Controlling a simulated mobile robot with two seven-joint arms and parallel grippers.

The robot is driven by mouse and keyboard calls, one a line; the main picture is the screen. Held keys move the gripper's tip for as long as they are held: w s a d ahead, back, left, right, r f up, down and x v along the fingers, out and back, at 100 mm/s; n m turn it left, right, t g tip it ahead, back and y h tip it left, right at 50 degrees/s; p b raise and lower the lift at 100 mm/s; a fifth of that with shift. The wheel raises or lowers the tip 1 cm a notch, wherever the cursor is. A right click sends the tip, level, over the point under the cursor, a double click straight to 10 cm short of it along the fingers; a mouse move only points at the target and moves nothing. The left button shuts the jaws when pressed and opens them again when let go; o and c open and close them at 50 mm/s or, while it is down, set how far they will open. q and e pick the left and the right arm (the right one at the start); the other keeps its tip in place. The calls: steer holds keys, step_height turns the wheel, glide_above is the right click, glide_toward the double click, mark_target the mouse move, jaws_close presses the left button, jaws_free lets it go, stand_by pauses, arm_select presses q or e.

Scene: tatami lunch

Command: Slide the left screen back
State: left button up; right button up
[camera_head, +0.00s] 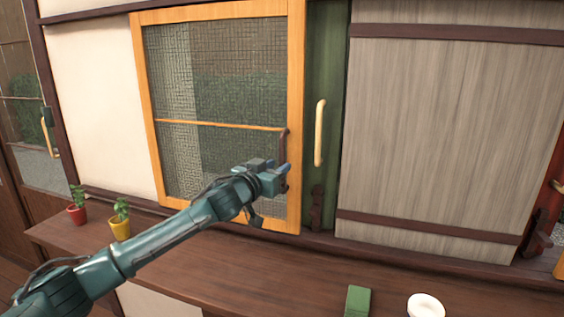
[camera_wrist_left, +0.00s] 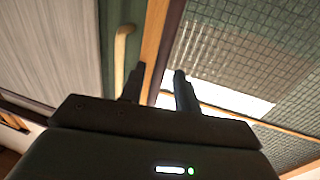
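The left screen has an orange wooden frame (camera_head: 296,70) with dark mesh panes and a thin crossbar. A dark brown handle (camera_head: 284,142) stands upright on its right stile. My left gripper (camera_head: 284,177) is at the lower part of this handle, in front of the stile. In the left wrist view my left gripper's two fingers (camera_wrist_left: 160,82) are apart, with the orange stile (camera_wrist_left: 155,35) and a dark brown strip running toward the gap between them. I cannot tell whether the fingers touch the handle. My right gripper is not in view.
A green panel with a cream handle (camera_head: 319,133) is right of the screen, then a grey wooden panel (camera_head: 440,130). On the brown ledge (camera_head: 230,270) are a red pot (camera_head: 77,214), a yellow pot (camera_head: 120,229), a green block (camera_head: 358,301) and a white dish (camera_head: 426,306).

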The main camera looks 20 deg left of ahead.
mark_target(282, 164)
arm_select(q)
steer(key=shift+x, duration=1.7)
jaws_close()
